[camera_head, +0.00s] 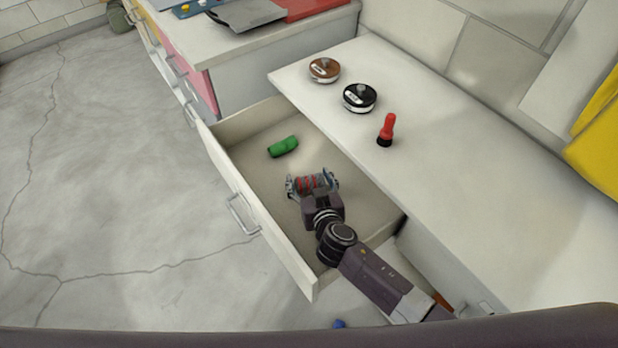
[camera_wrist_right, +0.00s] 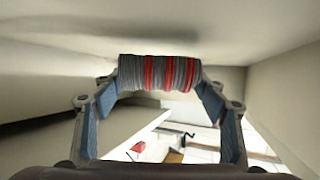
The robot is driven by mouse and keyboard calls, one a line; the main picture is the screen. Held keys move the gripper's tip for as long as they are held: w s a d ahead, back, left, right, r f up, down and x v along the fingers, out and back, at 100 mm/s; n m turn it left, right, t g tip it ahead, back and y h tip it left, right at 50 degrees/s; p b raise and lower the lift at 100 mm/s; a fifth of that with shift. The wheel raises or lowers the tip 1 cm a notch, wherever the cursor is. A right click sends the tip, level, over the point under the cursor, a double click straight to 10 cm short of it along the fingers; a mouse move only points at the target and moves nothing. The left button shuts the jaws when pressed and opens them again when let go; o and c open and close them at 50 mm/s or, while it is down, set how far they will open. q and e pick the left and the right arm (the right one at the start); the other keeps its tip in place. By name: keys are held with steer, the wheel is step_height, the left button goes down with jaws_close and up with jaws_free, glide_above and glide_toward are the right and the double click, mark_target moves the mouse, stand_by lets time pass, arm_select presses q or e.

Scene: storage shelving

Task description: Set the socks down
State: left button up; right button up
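The socks, a rolled grey bundle with red stripes (camera_head: 312,181), are in my right gripper (camera_head: 312,186) over the open drawer (camera_head: 225,160). In the right wrist view the socks (camera_wrist_right: 158,73) lie crosswise between the two fingertips, which close on the roll's ends. I cannot tell whether the roll touches the drawer's bottom. A green rolled item (camera_head: 283,146) lies in the drawer, farther back and to the left of the gripper. My left gripper is not in view.
The white counter (camera_head: 480,190) overhangs the drawer's right side. On it stand a brown round item (camera_head: 324,69), a black round item (camera_head: 360,97) and a red flashlight-like item (camera_head: 387,130). The drawer floor around the green item is clear.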

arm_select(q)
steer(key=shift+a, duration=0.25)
arm_select(e)
steer(key=o, duration=0.3)
steer(key=shift+f, duration=0.15)
steer(key=shift+r, duration=0.25)
steer(key=shift+r+p, duration=0.75)
steer(key=shift+p, duration=0.35)
steer(key=v, duration=0.6)
steer(key=shift+s+f+b, duration=0.15)
steer(key=shift+f+b, duration=0.1)
steer(key=shift+b, duration=0.1)
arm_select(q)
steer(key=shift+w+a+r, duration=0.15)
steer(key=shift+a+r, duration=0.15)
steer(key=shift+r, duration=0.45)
arm_select(e)
steer(key=shift+s+d+r, duration=0.15)
steer(key=shift+s+r, duration=0.15)
steer(key=shift+s, duration=0.25)
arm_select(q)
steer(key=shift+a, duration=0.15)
